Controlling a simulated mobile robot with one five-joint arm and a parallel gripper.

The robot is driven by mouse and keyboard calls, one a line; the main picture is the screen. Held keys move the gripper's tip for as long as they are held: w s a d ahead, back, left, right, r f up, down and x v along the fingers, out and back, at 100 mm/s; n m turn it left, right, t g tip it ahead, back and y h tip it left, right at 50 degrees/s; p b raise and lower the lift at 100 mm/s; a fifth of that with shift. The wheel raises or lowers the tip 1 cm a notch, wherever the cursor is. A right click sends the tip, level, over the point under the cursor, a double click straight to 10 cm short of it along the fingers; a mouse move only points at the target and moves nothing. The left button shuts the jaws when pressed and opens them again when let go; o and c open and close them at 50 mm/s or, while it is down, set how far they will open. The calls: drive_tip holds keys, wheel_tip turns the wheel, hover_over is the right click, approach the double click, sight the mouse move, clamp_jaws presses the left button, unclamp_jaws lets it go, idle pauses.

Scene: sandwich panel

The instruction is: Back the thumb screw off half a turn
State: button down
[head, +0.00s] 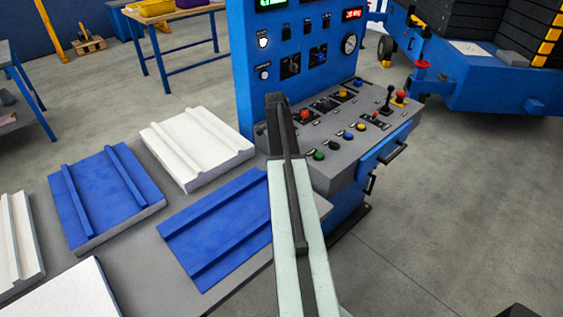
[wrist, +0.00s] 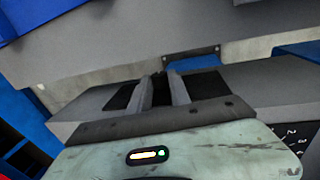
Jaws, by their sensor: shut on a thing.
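In the wrist view my gripper (wrist: 163,82) points at a grey panel edge, with its two grey fingers close together. It is shut on a small dark thing (wrist: 161,77) between the fingertips, which I take to be the thumb screw. The fingers hide most of it, so its shape and turn angle cannot be read. In the head view my own arm reaches toward the left side of the control console (head: 268,144) and hides the gripper and the thumb screw.
The console top carries several buttons and a joystick (head: 388,99). A blue upright panel (head: 243,60) with gauges and displays rises behind it. Blue and white ribbed panels (head: 130,190) lie on a grey table at left. Open floor (head: 460,200) lies at right.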

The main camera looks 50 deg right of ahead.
drive_tip(key=shift+w+d, duration=0.1)
drive_tip(key=shift+d, duration=0.05)
drive_tip(key=c, duration=1.2)
unclamp_jaws()
wheel_tip(320, 180, up, 8)
drive_tip(key=w+p, duration=0.1)
drive_tip(key=p, duration=0.6)
drive_tip(key=shift+w+f+p, duration=0.15)
drive_tip(key=shift+p, duration=0.2)
